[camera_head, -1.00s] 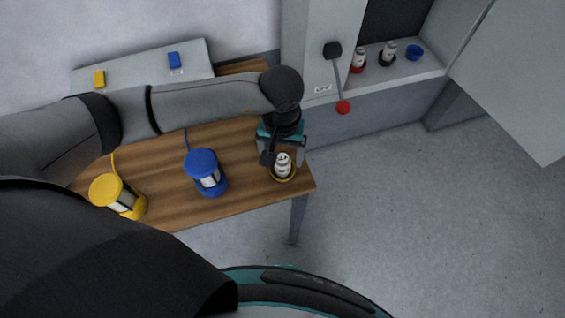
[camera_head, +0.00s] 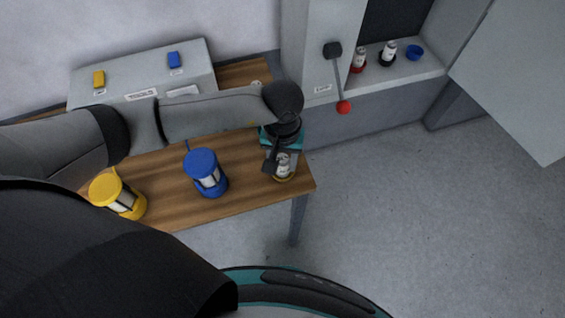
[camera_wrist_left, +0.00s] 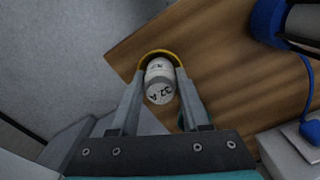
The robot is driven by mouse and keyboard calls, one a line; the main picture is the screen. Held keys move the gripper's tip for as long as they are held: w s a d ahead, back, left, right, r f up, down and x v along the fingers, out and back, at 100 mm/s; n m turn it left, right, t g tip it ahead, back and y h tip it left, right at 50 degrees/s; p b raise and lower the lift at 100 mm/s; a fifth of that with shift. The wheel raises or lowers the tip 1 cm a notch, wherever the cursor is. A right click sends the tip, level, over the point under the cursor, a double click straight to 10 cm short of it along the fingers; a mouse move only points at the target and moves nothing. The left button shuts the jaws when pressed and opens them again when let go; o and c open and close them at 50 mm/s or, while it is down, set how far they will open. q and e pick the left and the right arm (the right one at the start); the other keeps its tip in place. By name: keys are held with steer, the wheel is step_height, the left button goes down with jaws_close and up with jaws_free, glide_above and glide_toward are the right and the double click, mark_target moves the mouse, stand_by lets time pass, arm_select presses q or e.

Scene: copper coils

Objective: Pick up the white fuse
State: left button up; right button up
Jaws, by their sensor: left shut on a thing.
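The white fuse (camera_wrist_left: 160,82) stands in a yellow ring-shaped holder (camera_wrist_left: 152,54) near the table's right end. It also shows in the head view (camera_head: 283,160), partly covered by my gripper, with the yellow holder's rim (camera_head: 285,179) below it. My left gripper (camera_wrist_left: 158,88) is shut on the fuse, one finger on each side of it. In the head view the left gripper (camera_head: 281,165) reaches down over the holder. Whether the fuse is clear of the holder's bottom cannot be told. My right gripper is not in view.
A grey box (camera_head: 140,72) stands behind. A lever with red knob (camera_head: 344,107) juts out.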

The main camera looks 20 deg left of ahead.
arm_select(q)
jaws_close()
steer(key=shift+r, duration=0.1)
